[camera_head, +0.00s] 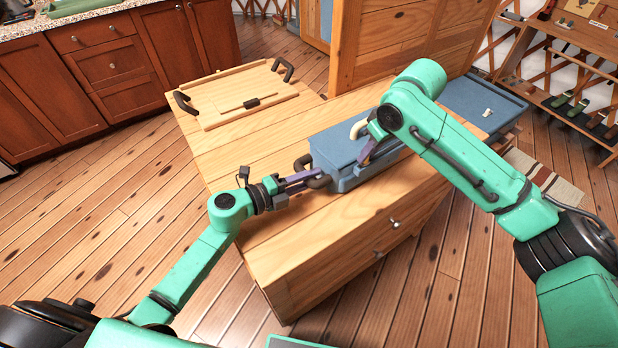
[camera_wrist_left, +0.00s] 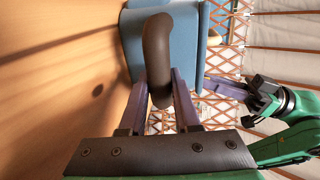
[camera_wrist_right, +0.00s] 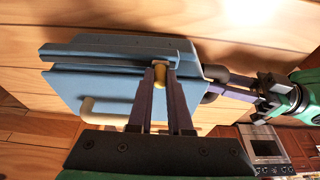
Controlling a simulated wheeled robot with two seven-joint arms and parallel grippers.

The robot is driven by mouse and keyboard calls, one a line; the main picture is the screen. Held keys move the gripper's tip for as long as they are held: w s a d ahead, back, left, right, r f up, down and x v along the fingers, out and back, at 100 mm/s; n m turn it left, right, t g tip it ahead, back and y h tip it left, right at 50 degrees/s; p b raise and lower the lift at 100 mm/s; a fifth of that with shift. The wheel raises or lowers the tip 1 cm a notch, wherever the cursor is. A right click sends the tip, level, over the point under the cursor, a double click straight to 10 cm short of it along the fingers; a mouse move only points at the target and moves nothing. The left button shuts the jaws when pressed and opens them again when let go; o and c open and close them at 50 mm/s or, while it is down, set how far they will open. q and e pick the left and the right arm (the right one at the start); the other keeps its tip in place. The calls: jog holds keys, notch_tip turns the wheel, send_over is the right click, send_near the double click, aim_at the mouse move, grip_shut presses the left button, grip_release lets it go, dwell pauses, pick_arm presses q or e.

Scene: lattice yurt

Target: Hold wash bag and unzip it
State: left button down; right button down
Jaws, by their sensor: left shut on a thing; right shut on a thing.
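The blue, box-shaped wash bag (camera_head: 337,150) lies on the wooden chest, and it also shows in the left wrist view (camera_wrist_left: 185,45) and right wrist view (camera_wrist_right: 95,85). My left gripper (camera_head: 312,178) is shut on a dark looped handle (camera_wrist_left: 158,45) at the bag's left end. My right gripper (camera_wrist_right: 160,74) is shut on a small brass-yellow zip pull (camera_wrist_right: 160,77) at the bag's edge. A seam runs along the bag there; I cannot tell how far it is open. A cream loop (camera_wrist_right: 97,113) sticks out from the bag. In the head view my right arm hides part of the bag.
A wooden tray (camera_head: 215,122) with dark handles lies at the back left of the chest top (camera_head: 225,160). A tall wooden cabinet (camera_head: 400,40) stands behind. A blue container (camera_head: 485,100) is to the right. Bare wood lies left of the bag.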

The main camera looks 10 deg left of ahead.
aim_at(396, 141)
pick_arm(q)
jog(key=shift+s+f, duration=0.1)
jog(key=shift+f, duration=0.1)
pick_arm(e)
jog(key=shift+w+d, duration=1.45)
jog(key=shift+w, duration=0.05)
jog(key=shift+w+d+r, duration=0.1)
jog(key=shift+w+d, duration=1.3)
jog(key=shift+w+d, duration=1.4)
jog(key=shift+w, duration=0.05)
